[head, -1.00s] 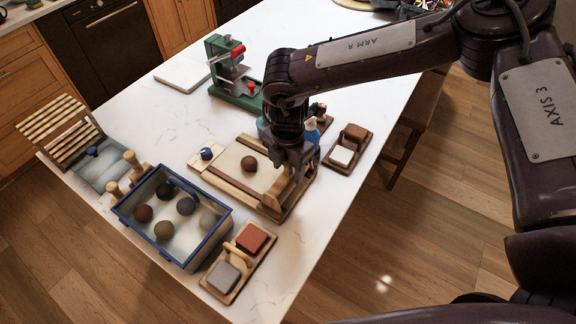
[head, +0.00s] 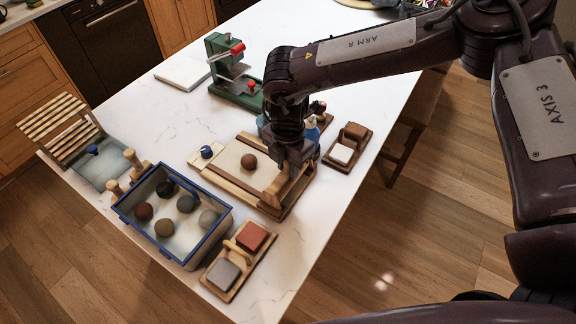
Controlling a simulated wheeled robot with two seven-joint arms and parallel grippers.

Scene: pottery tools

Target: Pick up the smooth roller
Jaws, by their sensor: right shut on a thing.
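My right gripper (head: 293,163) reaches down over the right side of a wooden rolling board (head: 225,172). It is shut on a pale wooden roller (head: 277,187), which is largely hidden by the gripper and seems to lie across the board's right end. I cannot tell whether the roller touches the board. A brown clay ball (head: 248,161) sits on the board's light middle, left of the gripper. My left gripper is out of view.
A blue-rimmed tray (head: 150,231) with several clay balls stands front left. Block holders stand in front (head: 222,273) and at right (head: 342,154). A green press (head: 236,88) is behind. Blue bottles (head: 311,132) stand close behind the gripper. The table's right edge is near.

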